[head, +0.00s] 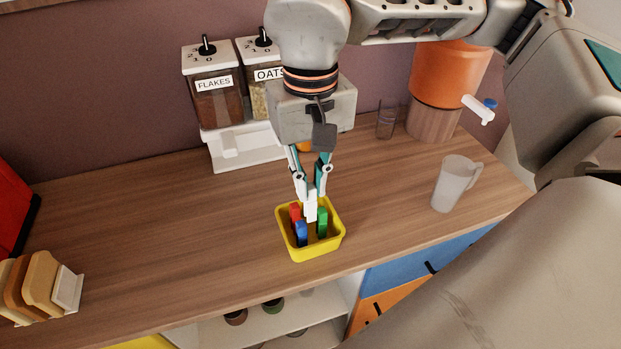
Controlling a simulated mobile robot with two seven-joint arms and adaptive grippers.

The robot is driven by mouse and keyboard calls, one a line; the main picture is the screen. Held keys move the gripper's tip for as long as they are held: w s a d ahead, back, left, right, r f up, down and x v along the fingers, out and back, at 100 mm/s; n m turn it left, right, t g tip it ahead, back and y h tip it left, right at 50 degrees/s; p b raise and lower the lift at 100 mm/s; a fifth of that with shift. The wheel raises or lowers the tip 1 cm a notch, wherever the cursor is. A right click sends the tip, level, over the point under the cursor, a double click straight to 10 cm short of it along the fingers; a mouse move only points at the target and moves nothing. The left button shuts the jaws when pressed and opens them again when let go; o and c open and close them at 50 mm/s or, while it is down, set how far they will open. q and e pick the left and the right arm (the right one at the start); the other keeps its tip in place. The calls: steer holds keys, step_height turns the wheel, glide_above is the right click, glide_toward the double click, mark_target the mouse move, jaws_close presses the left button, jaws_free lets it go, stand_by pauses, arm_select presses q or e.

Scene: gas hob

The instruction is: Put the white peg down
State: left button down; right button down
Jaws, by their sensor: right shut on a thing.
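My right gripper (311,190) points down over the yellow box (318,252) on the wooden counter. It is shut on the white peg (310,208), which is held upright between the fingertips. The peg's lower end is at the level of the box's opening; I cannot tell whether it touches anything below. A red peg (295,213), a blue peg (301,232) and a green peg (322,221) stand in the box around the white one. My left gripper is not in view.
Cereal dispensers (214,92) stand at the back, partly behind my arm. An orange drink dispenser (447,75), a glass (387,122) and a frosted jug (455,183) are to the right. Wooden boards (42,283) stand at front left. The counter left of the box is clear.

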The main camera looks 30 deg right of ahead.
steer(key=shift+f, duration=0.45)
steer(key=c, duration=2.1)
jaws_free()
steer(key=shift+r, duration=0.15)
steer(key=shift+r, duration=0.3)
step_height(320, 180, up, 12)
steer(key=shift+r+p, duration=0.25)
steer(key=shift+p, duration=0.45)
